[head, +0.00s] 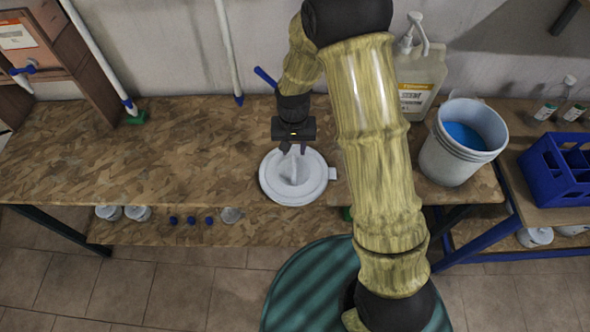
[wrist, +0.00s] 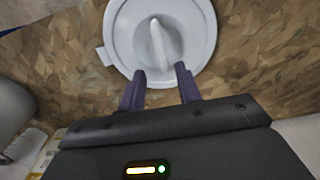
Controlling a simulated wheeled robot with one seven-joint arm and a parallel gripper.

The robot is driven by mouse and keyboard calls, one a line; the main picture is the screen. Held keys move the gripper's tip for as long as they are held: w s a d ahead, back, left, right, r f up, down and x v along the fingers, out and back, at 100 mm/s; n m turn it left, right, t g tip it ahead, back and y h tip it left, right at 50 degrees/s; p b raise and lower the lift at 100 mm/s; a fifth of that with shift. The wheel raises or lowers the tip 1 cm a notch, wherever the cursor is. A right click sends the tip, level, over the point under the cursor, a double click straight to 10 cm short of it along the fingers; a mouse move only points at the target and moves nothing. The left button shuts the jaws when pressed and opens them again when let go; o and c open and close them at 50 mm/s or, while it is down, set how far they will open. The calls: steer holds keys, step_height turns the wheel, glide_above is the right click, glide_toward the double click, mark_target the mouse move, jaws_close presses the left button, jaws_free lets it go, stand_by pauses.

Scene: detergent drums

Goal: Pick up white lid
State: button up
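The white lid (head: 293,187) is round, with a raised ridge handle across its middle and a small tab on its right side in the head view. It lies on the brown chipboard bench near the front edge. In the wrist view the lid (wrist: 163,50) is at the top centre, its ridge ahead of the fingertips. My gripper (head: 292,149) is above the lid's back part in the head view. In the wrist view my gripper (wrist: 160,72) shows two purple-grey fingers, apart, with nothing between their tips. The fingertips overlap the lid's near rim; I cannot tell if they touch it.
A white bucket with blue contents (head: 440,158) stands right of my arm, with a pump bottle (head: 420,75) behind it. A blue crate (head: 550,175) is further right. The bench (head: 130,170) left of the lid is clear. Poles lean on the wall.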

mark_target(294, 164)
step_height(294, 164, down, 4)
steer(key=shift+f, duration=0.1)
stand_by(0.4)
steer(key=shift+s+f+p, duration=0.1)
steer(key=shift+f+p, duration=0.4)
steer(key=shift+p, duration=0.05)
steer(key=shift+f+p, duration=0.5)
steer(key=shift+f, duration=1.55)
jaws_close()
